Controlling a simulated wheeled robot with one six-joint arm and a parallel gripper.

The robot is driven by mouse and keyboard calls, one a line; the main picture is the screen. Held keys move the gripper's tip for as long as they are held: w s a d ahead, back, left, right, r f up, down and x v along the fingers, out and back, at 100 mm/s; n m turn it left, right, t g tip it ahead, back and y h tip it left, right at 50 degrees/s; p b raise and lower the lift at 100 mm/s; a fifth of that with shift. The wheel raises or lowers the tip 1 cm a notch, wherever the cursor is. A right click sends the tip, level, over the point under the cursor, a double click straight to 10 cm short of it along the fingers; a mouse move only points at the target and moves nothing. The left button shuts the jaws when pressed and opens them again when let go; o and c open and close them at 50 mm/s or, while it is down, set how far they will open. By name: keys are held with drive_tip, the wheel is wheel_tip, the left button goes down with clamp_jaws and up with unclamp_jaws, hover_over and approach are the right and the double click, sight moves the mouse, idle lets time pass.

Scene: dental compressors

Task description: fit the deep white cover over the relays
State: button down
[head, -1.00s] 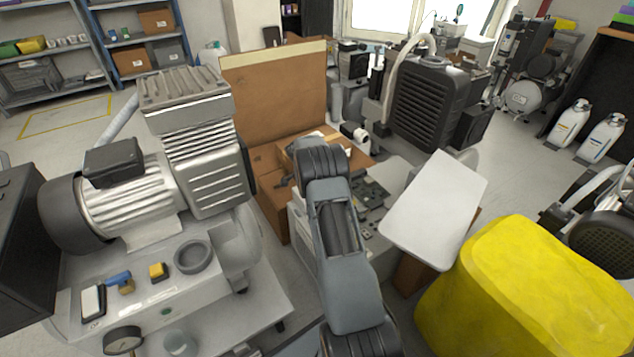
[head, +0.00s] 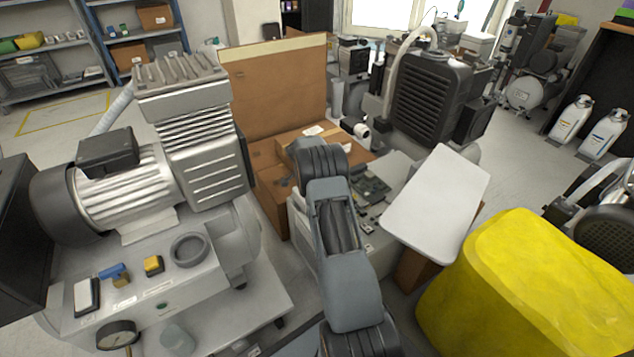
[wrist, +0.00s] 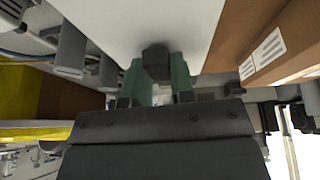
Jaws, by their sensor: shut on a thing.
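In the wrist view, my gripper (wrist: 157,72) has its green fingers shut on a dark block-like grip. It stands against a broad white surface, which I take to be the deep white cover (wrist: 140,25). My arm hides the gripper and what it holds in the head view. Beyond and right of my arm, an open pale housing shows a green-grey circuit board (head: 371,184) with small dark parts. The relays cannot be told apart there. A flat white panel (head: 437,203) lies tilted to the right of it.
A grey compressor (head: 205,150) stands close on the left. A yellow covered bulk (head: 530,285) fills the lower right. An open cardboard box (head: 275,95) stands behind my arm, and a black-finned unit (head: 430,95) stands behind the housing.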

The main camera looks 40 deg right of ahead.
drive_tip(key=shift+f, duration=0.15)
idle(0.5)
drive_tip(key=c, duration=0.6)
unclamp_jaws()
drive_tip(key=shift+o, duration=0.2)
drive_tip(key=shift+r+p, duration=1.45)
drive_tip(key=shift+r, duration=2.05)
